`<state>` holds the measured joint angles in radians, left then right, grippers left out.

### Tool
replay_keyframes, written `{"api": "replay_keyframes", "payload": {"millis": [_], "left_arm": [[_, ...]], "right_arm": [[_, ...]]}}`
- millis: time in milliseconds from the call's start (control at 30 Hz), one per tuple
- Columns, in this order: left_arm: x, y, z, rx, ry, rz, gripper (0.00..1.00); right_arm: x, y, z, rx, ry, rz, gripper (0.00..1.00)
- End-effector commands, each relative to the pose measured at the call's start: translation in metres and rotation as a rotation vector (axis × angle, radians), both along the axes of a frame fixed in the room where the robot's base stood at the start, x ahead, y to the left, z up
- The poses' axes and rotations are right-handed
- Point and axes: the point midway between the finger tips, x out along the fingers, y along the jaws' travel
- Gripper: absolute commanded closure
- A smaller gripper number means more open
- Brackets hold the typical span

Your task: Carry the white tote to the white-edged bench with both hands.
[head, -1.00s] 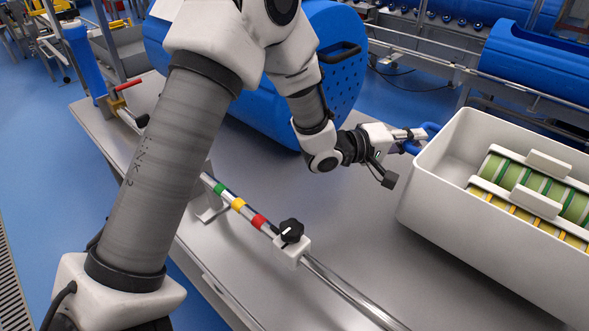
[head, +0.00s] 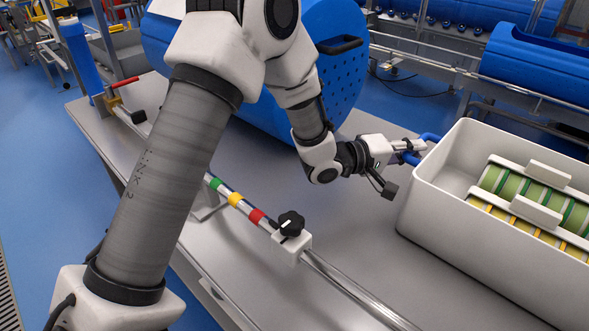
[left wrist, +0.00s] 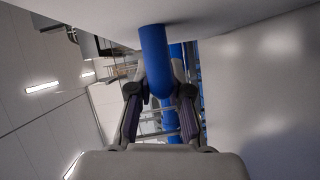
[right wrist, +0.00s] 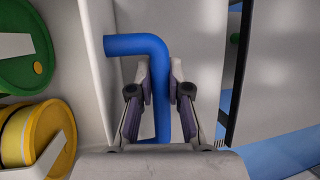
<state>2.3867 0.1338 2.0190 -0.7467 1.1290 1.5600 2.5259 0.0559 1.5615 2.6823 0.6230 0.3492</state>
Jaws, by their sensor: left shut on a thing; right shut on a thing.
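The white tote (head: 490,235) is on the right in the head view, over the grey-topped bench (head: 290,175); its right end is out of frame. I cannot tell whether its base touches the bench top. That handle (left wrist: 155,60) also shows between the fingers in the left wrist view. In the right wrist view, my right gripper (right wrist: 160,80) is shut on the other blue handle (right wrist: 135,44), beside the tote wall (right wrist: 100,50). My right arm is hidden from the head view.
Green and yellow reels (head: 530,190) lie inside the tote. A metal rail with coloured bands and a black knob (head: 291,224) runs along the bench's near side. A large blue drum (head: 335,80) stands behind. The bench middle is clear.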

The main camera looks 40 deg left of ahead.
Motion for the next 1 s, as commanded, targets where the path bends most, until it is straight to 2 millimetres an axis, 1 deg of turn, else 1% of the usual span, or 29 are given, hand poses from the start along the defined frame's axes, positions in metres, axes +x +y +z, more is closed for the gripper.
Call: {"api": "replay_keyframes", "payload": {"millis": [67, 100, 133, 367, 400, 467, 500, 533, 867, 967, 1000], "left_arm": [[0.001, 0.0, -0.004, -0.004, -0.011, 0.001, 1.0], [0.0, 0.0, -0.004, -0.001, -0.001, 0.001, 0.68], [0.0, 0.0, -0.004, -0.001, -0.001, 0.001, 0.57], [0.0, 0.0, -0.004, -0.001, -0.001, 0.0, 0.57], [0.0, 0.0, -0.004, 0.0, 0.0, 0.0, 0.53], [0.0, 0.0, -0.004, 0.0, 0.0, 0.0, 0.32], [0.0, 0.0, -0.004, 0.0, 0.0, 0.0, 0.18], [0.0, 0.0, -0.004, 0.0, 0.0, 0.0, 0.15], [-0.001, 0.001, -0.004, -0.001, 0.0, 0.001, 0.15], [-0.009, 0.007, -0.002, -0.003, 0.001, 0.003, 0.15], [-0.014, 0.011, -0.002, -0.004, 0.001, 0.003, 0.15]], "right_arm": [[0.002, 0.0, -0.005, -0.002, -0.008, 0.001, 1.0], [0.0, 0.0, -0.004, 0.0, 0.0, 0.0, 0.69], [0.0, 0.0, -0.004, 0.0, 0.0, 0.0, 0.58], [0.0, 0.0, -0.004, 0.0, 0.0, 0.0, 0.58], [0.0, 0.0, -0.004, 0.0, 0.0, 0.0, 0.58], [0.0, 0.0, -0.004, 0.0, 0.0, 0.0, 0.58], [0.0, 0.0, -0.004, 0.0, 0.0, 0.0, 0.58], [0.0, 0.0, -0.004, 0.0, 0.0, 0.0, 0.58], [0.0, 0.0, -0.004, 0.0, 0.0, 0.0, 0.58], [0.0, 0.0, -0.004, 0.0, 0.0, 0.0, 0.58], [0.0, 0.0, -0.004, 0.0, 0.0, 0.0, 0.58]]}}
